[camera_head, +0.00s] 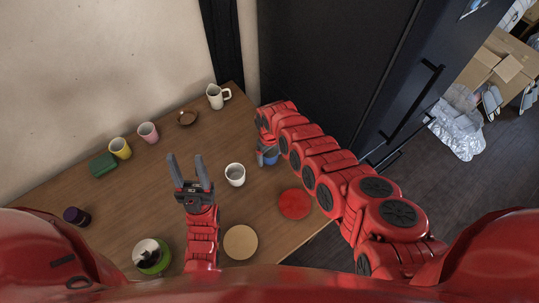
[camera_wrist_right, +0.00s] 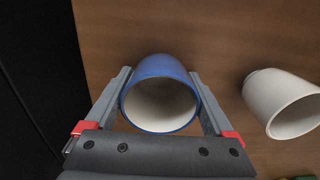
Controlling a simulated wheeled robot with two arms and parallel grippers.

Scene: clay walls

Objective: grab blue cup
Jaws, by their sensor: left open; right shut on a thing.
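The blue cup (camera_head: 270,156) is at the right part of the wooden table, mostly covered by my right gripper (camera_head: 262,152) in the head view. In the right wrist view the blue cup (camera_wrist_right: 160,95) shows its pale inside and lies between the two fingers of my right gripper (camera_wrist_right: 160,105), which are shut on its sides. Whether the cup touches the table is hard to tell. My left gripper (camera_head: 186,170) is open and empty, fingers pointing up in the picture, left of a white cup (camera_head: 235,174).
The white cup also shows in the right wrist view (camera_wrist_right: 282,103). On the wooden table (camera_head: 160,205) are a red disc (camera_head: 295,204), a tan disc (camera_head: 240,242), a white mug (camera_head: 217,96), pink cup (camera_head: 148,132), yellow cup (camera_head: 120,148) and green box (camera_head: 103,165). A dark door (camera_head: 330,60) stands behind.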

